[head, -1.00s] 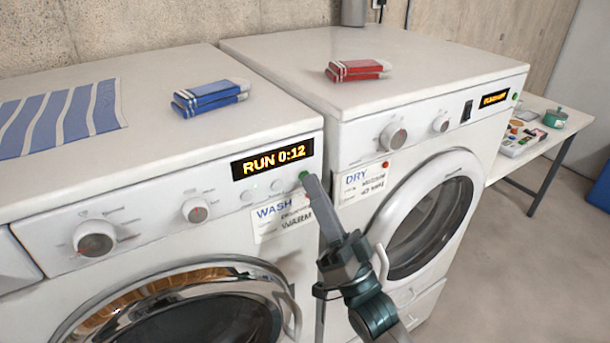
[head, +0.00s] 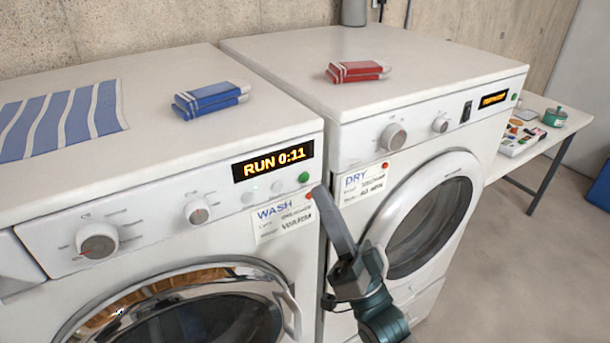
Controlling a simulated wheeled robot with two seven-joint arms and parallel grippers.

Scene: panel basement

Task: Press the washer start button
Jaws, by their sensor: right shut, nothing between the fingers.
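The washer (head: 160,215) stands at the left with a lit display (head: 273,161) reading RUN 0:11. Its green start button (head: 303,178) is in full view below the right end of the display. My right gripper (head: 318,192) is shut and empty. Its fingertips are just below and to the right of the green button, apart from it in the picture, near the right edge of the WASH label (head: 286,216). My left gripper is not in view.
The dryer (head: 430,75) stands close on the right, with its own lit display (head: 494,99). A side table (head: 540,140) holds small items.

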